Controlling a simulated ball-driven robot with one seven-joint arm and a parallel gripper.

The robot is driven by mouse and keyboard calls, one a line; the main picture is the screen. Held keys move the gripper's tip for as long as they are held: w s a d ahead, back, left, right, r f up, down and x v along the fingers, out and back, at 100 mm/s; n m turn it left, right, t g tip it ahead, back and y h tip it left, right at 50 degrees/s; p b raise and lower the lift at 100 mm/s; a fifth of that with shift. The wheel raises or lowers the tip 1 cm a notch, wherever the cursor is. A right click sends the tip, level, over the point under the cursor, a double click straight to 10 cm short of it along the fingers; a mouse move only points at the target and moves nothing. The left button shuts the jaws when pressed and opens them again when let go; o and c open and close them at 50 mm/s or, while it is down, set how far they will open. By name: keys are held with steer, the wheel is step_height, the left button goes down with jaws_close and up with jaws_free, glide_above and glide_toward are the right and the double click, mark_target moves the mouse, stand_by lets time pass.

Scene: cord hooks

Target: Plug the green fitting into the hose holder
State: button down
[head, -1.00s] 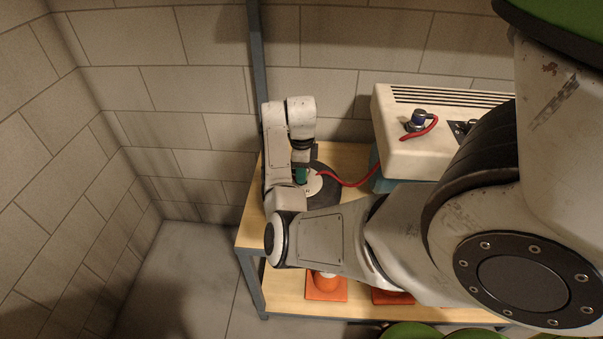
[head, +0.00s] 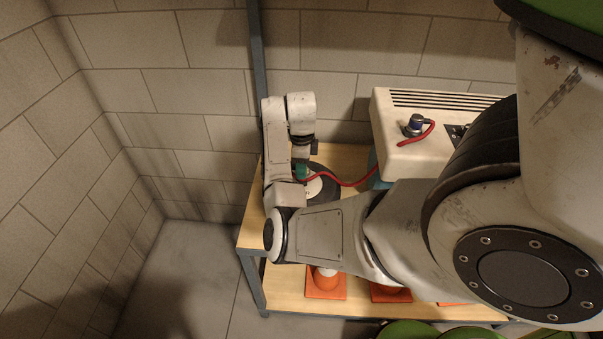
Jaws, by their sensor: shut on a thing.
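The green fitting (head: 302,171) is at the end of a red hose (head: 345,184), at the left end of the shelf. My gripper (head: 303,166) points down and is shut on the green fitting; its fingers are mostly hidden by my own arm. A dark round piece with a pale centre (head: 330,189) lies on the shelf just below and right of the fitting. I cannot tell whether it is the hose holder, or whether the fitting touches it.
A cream machine (head: 400,150) with a vented top stands to the right on the wooden shelf (head: 252,232). A blue-topped connector (head: 415,125) with a red hose sits on it. Orange cones (head: 325,285) stand on the lower shelf. A grey post (head: 256,75) rises behind my gripper.

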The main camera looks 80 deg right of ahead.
steer(key=shift+r+p, duration=1.4)
steer(key=shift+r, duration=0.3)
